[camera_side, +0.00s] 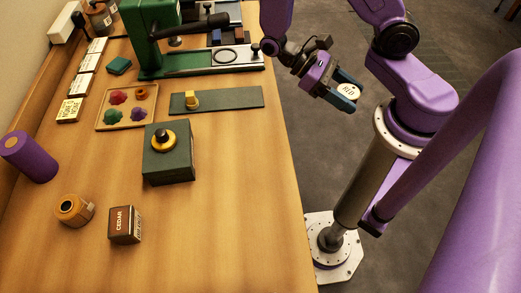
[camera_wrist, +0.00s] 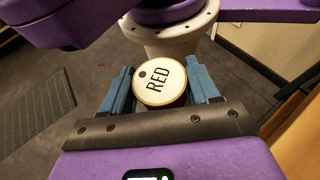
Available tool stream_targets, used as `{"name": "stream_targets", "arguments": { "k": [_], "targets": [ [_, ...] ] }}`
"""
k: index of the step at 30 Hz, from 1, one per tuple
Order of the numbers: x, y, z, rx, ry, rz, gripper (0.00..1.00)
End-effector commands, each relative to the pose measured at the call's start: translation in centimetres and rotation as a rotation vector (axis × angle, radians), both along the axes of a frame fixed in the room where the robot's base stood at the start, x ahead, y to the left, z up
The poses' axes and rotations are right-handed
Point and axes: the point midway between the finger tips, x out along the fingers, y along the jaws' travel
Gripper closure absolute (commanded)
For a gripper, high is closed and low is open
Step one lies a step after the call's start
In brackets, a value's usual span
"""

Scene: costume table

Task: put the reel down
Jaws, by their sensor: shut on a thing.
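My gripper (camera_side: 341,94) has blue fingers and is shut on a reel (camera_side: 348,90). The reel's round white face is marked RED, and in the wrist view the reel (camera_wrist: 160,84) sits between the two blue fingers. In the side view the gripper and reel are off the right edge of the table, with grey floor behind them. The reel's underside is hidden in both views.
The wooden table (camera_side: 235,220) has clear room at front right. On it stand a dark box with a yellow-ringed knob (camera_side: 168,165), a CEDAR box (camera_side: 124,225), an orange spool (camera_side: 74,210), a tray (camera_side: 105,123), a green strip (camera_side: 235,99) and a green machine (camera_side: 155,35).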

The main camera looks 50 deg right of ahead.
Motion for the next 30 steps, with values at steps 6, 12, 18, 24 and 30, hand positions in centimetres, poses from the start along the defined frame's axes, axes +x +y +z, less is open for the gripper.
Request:
{"name": "stream_targets", "arguments": {
  "k": [6, 12, 18, 24, 30],
  "targets": [
    [-0.2, 5.9, 0.3, 0.001, -0.001, -0.352, 0.71],
    [1.4, 11.0, 0.6, 0.000, 0.000, -0.670, 0.71],
    [4.5, 15.3, 0.8, 0.000, -0.002, -0.977, 0.71],
    [7.7, 17.9, 1.0, 0.001, -0.001, -1.213, 0.71],
    [9.4, 18.9, 0.9, 0.000, -0.001, -1.324, 0.71]
  ]
}}
